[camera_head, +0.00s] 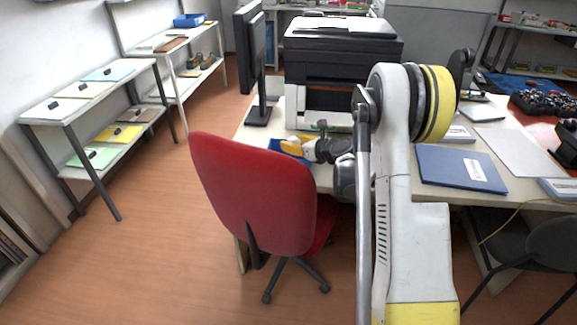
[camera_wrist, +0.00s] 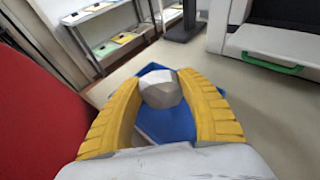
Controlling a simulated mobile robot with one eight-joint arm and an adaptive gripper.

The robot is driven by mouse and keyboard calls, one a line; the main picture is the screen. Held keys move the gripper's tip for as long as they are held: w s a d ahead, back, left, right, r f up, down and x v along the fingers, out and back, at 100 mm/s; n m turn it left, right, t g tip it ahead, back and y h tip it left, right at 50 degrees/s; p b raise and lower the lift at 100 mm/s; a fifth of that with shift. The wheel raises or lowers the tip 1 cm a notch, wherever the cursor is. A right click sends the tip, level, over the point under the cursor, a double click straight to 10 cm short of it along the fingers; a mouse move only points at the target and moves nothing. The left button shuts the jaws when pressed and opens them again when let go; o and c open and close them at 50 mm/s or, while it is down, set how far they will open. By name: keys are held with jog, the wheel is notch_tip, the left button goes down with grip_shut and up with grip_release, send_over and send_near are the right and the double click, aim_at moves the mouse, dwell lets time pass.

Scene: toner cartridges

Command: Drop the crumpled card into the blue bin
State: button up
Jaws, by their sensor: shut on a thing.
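In the wrist view my gripper (camera_wrist: 162,100) has its two yellow fingers closed around a pale grey-white crumpled lump, the crumpled card (camera_wrist: 161,88). The blue bin (camera_wrist: 170,126) lies directly behind and below the card in that view, partly hidden by the fingers and card. In the head view the blue bin (camera_head: 274,145) stands on the desk, mostly hidden by the red chair back and my gripper (camera_head: 291,147). The card is too small to make out clearly there. I cannot tell the height of the card above the bin.
A red chair (camera_head: 255,190) stands in front of the desk, close to my gripper. A black and white printer (camera_head: 335,70) stands behind the bin, with a monitor (camera_head: 253,60) to its left. A blue folder (camera_head: 460,168) lies on the desk to the right of my arm.

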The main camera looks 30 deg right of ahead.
jog(key=shift+f, duration=0.75)
jog(key=o, duration=0.8)
jog(key=shift+s+r, duration=0.1)
jog(key=shift+s, duration=0.05)
jog(key=v, duration=1.1)
jog(key=shift+s+d+r, duration=0.1)
jog(key=shift+s+r, duration=0.05)
jog(key=shift+s, duration=0.2)
jog(key=shift+d, duration=0.1)
